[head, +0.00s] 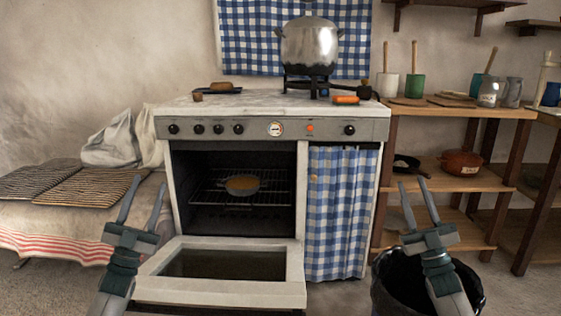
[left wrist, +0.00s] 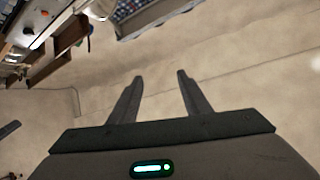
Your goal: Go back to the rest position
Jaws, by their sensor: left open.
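My left gripper (head: 141,203) is raised at the lower left of the head view, in front of the bench and beside the open oven door. Its two fingers stand apart with nothing between them. In the left wrist view the same gripper (left wrist: 160,95) shows spread, empty fingers. My right gripper (head: 414,206) is raised at the lower right, its fingers apart and empty, in front of the wooden shelf and above a black bin. Neither gripper touches anything that I can see.
The stove's oven door (head: 225,272) hangs open, with a round dish (head: 242,185) on the rack inside. A black bin (head: 395,285) is at the lower right.

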